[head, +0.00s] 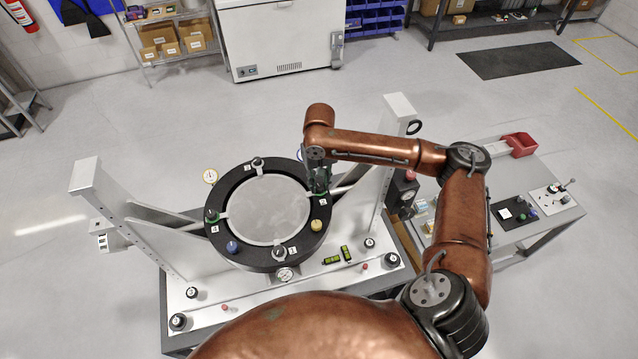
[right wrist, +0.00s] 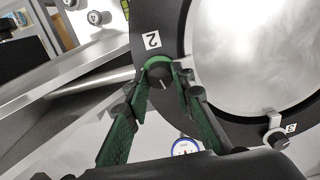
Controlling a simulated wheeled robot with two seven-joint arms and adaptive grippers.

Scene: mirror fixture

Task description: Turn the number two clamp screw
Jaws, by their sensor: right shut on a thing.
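The black mirror ring (head: 239,258) holds a round pale mirror (head: 268,210) in the middle of the fixture. The number two clamp screw (right wrist: 158,68) sits on the ring beside a label "2" in the right wrist view. It has a dark knob with a green band and a light line on its face. My right gripper (head: 319,184) is at the ring's right side, and its fingers (right wrist: 165,86) are shut on the knob. The fingers cover part of the knob. In the head view the gripper mostly hides the screw. My left gripper is not in view.
Other clamp screws sit at the ring's top (head: 257,162), left (head: 211,215) and bottom (head: 279,253). A blue knob (head: 233,246) and a yellow knob (head: 316,226) are also on it. White uprights (head: 130,220) flank the ring. A grey side table (head: 540,215) stands at right.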

